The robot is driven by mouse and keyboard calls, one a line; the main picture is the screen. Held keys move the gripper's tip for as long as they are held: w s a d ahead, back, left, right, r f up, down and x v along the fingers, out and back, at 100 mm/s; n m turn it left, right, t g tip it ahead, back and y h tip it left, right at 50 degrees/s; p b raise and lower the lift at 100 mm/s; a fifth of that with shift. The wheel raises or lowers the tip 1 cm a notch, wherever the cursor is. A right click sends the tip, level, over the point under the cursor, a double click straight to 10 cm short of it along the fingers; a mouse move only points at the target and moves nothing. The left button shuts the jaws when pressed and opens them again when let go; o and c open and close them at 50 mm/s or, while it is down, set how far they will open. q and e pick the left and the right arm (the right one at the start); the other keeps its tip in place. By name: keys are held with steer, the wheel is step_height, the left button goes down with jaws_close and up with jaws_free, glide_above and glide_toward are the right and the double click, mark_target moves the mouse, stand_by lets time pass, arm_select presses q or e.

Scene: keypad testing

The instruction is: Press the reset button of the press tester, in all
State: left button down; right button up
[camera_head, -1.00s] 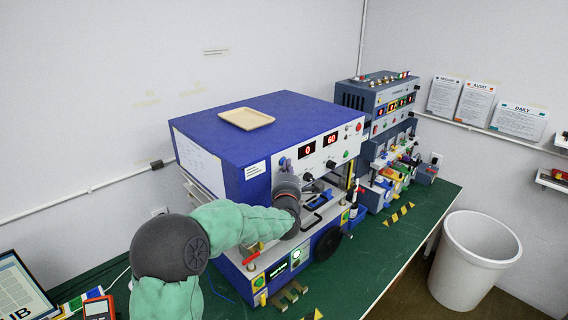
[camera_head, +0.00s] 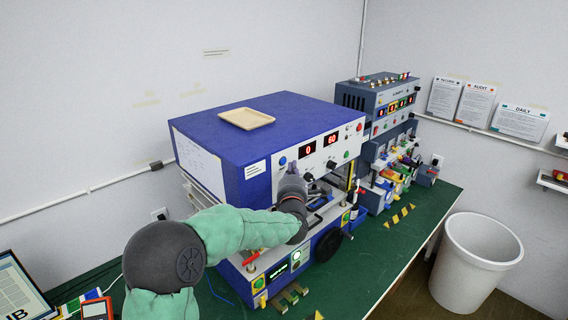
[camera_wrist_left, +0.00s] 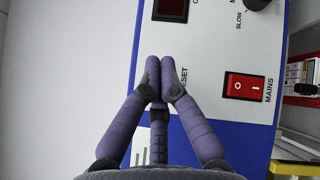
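The press tester (camera_head: 250,140) is a large blue box with a white front panel. The panel carries red displays reading 0 and 60 and a round blue button (camera_head: 282,161) at its left end. My left gripper (camera_head: 292,170) is in front of the panel, just below and right of that button. In the left wrist view, its fingers (camera_wrist_left: 160,62) are shut together and empty, pointing at the panel. They partly cover a label ending in "SET" (camera_wrist_left: 184,78); no button shows beside it. Contact with the panel cannot be told. My right gripper is not in view.
A red mains rocker switch (camera_wrist_left: 245,86) sits right of the fingers in the wrist view. A beige tray (camera_head: 246,118) lies on the tester. A grey instrument (camera_head: 375,97) stands to its right. A white bin (camera_head: 475,260) stands by the green bench (camera_head: 365,262).

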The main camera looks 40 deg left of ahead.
arm_select(q)
steer(key=shift+s+d+b, duration=0.2)
steer(key=shift+d+b, duration=0.35)
steer(key=shift+d, duration=1.6)
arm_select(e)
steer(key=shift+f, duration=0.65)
arm_select(q)
steer(key=d+f+m+g+h+b, duration=0.15)
steer(key=d+f+m+h, duration=0.35)
steer(key=f, duration=0.9)
steer(key=d+f+m+g+h+b, duration=0.1)
steer(key=d+f+m+h+b, duration=0.15)
steer(key=d+f+m, duration=0.8)
steer(key=d+f+m+g+h+b, duration=0.1)
steer(key=d+f+g+h+b, duration=0.15)
steer(key=f, duration=1.55)
steer(key=s+d+f+m+g+h+b, duration=0.3)
steer(key=s+d+f+m, duration=0.3)
steer(key=s+d+f, duration=0.3)
steer(key=s+d+f+m+g+h+b, duration=0.3)
steer(key=s+d+f+m+g, duration=0.3)
steer(key=s+f, duration=1.2)
steer(key=s+d+m, duration=0.1)
steer(key=d, duration=0.3)
steer(key=shift+s+b, duration=0.25)
steer(key=shift+b, duration=0.05)
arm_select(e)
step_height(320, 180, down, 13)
